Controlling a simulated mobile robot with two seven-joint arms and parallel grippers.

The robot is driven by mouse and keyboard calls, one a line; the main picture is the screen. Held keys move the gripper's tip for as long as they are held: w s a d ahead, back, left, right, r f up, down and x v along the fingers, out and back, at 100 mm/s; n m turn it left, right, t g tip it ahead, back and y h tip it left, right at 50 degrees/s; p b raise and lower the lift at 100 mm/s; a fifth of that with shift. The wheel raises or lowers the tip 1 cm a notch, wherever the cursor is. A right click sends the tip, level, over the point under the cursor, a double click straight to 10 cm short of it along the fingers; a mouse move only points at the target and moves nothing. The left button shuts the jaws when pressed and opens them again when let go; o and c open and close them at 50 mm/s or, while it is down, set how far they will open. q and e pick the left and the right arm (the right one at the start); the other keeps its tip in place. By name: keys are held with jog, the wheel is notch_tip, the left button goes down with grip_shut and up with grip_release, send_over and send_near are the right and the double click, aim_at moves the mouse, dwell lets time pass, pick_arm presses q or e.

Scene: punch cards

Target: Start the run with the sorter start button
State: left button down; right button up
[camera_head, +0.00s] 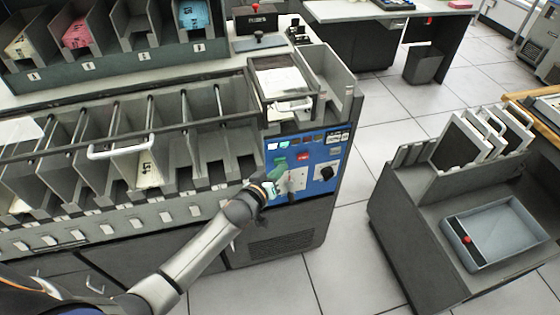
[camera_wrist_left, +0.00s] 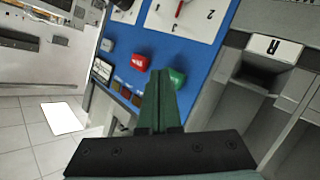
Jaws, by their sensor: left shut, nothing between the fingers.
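The sorter's blue control panel (camera_head: 329,157) is on the right end of the machine; it also shows in the left wrist view (camera_wrist_left: 205,58). There a green button (camera_wrist_left: 178,78) sits just right of my left fingertips, partly behind them. A red button (camera_wrist_left: 136,62) is to their left; it also shows in the head view (camera_head: 303,156). My left gripper (camera_head: 280,165) is shut and empty in front of the panel. Its green fingers (camera_wrist_left: 160,74) point at the panel beside the green button. I cannot tell whether they touch it. My right gripper is not in view.
A row of sorter pockets (camera_head: 190,150) runs left of the panel. A white dial plate (camera_wrist_left: 185,15) with numbers and a black knob (camera_head: 326,173) are on the panel. A grey cart (camera_head: 400,215) with a tray (camera_head: 510,235) stands right, across open floor.

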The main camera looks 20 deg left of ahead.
pick_arm(q)
jog(key=shift+s+d, duration=0.2)
jog(key=shift+s, duration=0.15)
jog(key=s+d, duration=0.1)
jog(key=s, duration=0.1)
jog(key=s+d+p, duration=0.1)
jog(key=s, duration=0.1)
jog(key=shift+d, duration=0.4)
dwell(0.5)
jog(key=s+f+m+g, duration=0.2)
jog(key=s+f, duration=0.1)
jog(key=s, duration=0.8)
jog(key=s+a+f+m+g, duration=0.1)
jog(key=s+f+m+g, duration=0.2)
jog(key=s, duration=0.9)
jog(key=shift+s+a+f+m, duration=0.25)
jog(key=shift+s+f+m, duration=0.05)
jog(key=shift+f, duration=0.4)
